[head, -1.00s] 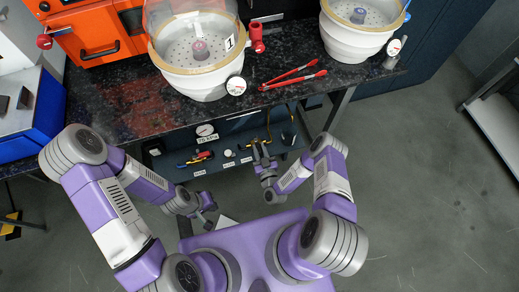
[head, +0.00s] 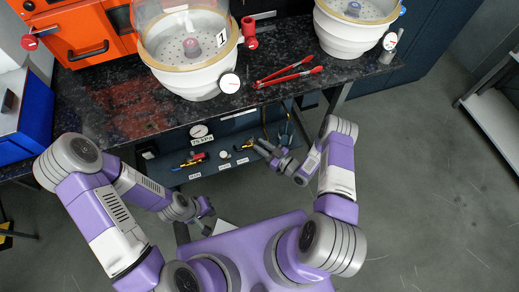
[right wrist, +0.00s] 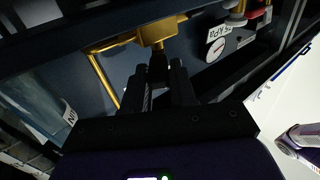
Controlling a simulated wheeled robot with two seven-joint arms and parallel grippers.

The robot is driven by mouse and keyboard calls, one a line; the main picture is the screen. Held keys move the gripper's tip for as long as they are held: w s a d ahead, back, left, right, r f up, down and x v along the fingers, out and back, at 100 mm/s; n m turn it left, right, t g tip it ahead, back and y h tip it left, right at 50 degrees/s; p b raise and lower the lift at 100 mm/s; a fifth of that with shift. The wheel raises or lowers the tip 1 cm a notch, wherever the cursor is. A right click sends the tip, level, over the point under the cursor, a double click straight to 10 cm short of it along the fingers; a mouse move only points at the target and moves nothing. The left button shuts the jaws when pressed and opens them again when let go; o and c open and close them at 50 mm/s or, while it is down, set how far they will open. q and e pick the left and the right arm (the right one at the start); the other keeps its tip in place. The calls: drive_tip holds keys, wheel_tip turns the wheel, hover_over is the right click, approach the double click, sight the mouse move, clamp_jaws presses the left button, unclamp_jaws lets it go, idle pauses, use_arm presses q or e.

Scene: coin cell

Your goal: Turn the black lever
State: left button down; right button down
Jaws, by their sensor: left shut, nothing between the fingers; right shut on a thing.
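In the right wrist view, a brass valve body (right wrist: 152,32) on yellow pipe sits ahead, with a small black lever (right wrist: 158,66) hanging below it. My right gripper (right wrist: 165,80) is shut on this black lever, its two dark fingers on either side. In the head view, my right gripper (head: 262,148) reaches to the front of the shelf under the counter, and the lever cannot be made out there. My left gripper (head: 206,213) is shut and empty, low over the floor left of centre, away from the shelf.
Above, the dark counter (head: 130,120) carries white vacuum chambers (head: 186,80) and red tongs (head: 288,76). The floor to the right is clear.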

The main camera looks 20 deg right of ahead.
drive_tip(key=shift+w+d+f+n+g+y, duration=0.15)
drive_tip(key=shift+d+n+g+y, duration=0.1)
drive_tip(key=shift+n+g+y, duration=0.35)
drive_tip(key=shift+w+d+r+n+g+y, duration=0.1)
drive_tip(key=shift+w+d+n+g+y, duration=0.1)
drive_tip(key=shift+n+g+y, duration=0.4)
drive_tip(key=c, duration=1)
unclamp_jaws()
drive_tip(key=p+v, duration=0.1)
drive_tip(key=v, duration=0.6)
drive_tip(key=shift+d, duration=0.3)
drive_tip(key=shift+s+f, duration=0.1)
drive_tip(key=shift+c, duration=0.2)
